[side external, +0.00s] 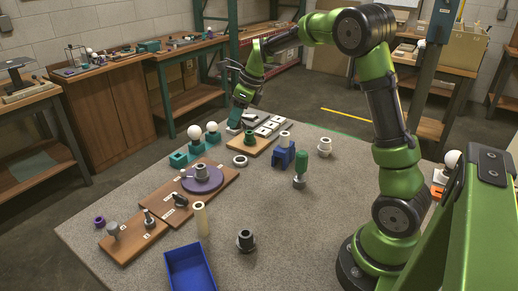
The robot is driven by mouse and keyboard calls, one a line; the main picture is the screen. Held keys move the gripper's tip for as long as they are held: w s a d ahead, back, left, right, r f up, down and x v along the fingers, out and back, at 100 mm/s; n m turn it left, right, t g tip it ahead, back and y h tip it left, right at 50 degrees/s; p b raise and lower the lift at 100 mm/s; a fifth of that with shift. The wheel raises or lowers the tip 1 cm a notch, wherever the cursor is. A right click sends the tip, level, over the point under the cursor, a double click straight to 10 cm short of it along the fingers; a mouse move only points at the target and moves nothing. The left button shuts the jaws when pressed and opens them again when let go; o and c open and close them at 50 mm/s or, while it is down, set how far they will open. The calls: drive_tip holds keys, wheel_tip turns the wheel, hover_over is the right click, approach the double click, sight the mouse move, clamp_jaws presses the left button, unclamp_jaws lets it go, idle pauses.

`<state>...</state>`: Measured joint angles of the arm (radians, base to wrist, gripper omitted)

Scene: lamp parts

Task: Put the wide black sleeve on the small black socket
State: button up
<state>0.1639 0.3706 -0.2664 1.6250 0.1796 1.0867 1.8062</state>
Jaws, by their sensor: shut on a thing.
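My gripper (236,122) is at the far left edge of the table, low beside the wooden board with pale pads (262,134). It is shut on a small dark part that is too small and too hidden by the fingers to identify. I cannot tell whether it is the wide black sleeve. A dark flanged round part (246,241) stands upright near the front of the table. A small black part (181,200) lies on the larger brown board. I cannot tell which is the small black socket.
The brown board (222,187) carries a purple disc (212,184) with a grey cylinder on it. A blue bin (190,270) and cream post (202,221) stand in front. A blue stand (283,160) and green-topped part (301,165) are mid-table. The right front is clear.

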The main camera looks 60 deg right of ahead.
drive_tip(key=s+a+n+y, duration=0.1)
drive_tip(key=s+a+n, duration=0.25)
drive_tip(key=a, duration=0.65)
drive_tip(key=n+g+y, duration=0.2)
drive_tip(key=n+g, duration=0.3)
drive_tip(key=n, duration=0.9)
hover_over(246, 242)
drive_tip(key=d, duration=0.1)
wheel_tip(246, 242, down, 3)
drive_tip(key=shift+m+h, duration=0.25)
drive_tip(key=shift+h, duration=0.05)
drive_tip(key=shift+w+d+f, duration=0.1)
drive_tip(key=shift+w+f, duration=0.05)
drive_tip(key=shift+f, duration=1.05)
drive_tip(key=shift+w+a+f, duration=0.1)
drive_tip(key=shift+w+f, duration=0.05)
drive_tip(key=shift+f, duration=1.1)
drive_tip(key=shift+w+d+f, duration=0.1)
drive_tip(key=shift+w+f, duration=0.05)
drive_tip(key=shift+f, duration=1.05)
drive_tip(key=shift+f, duration=0.2)
drive_tip(key=shift+f, duration=0.15)
drive_tip(key=o, duration=1)
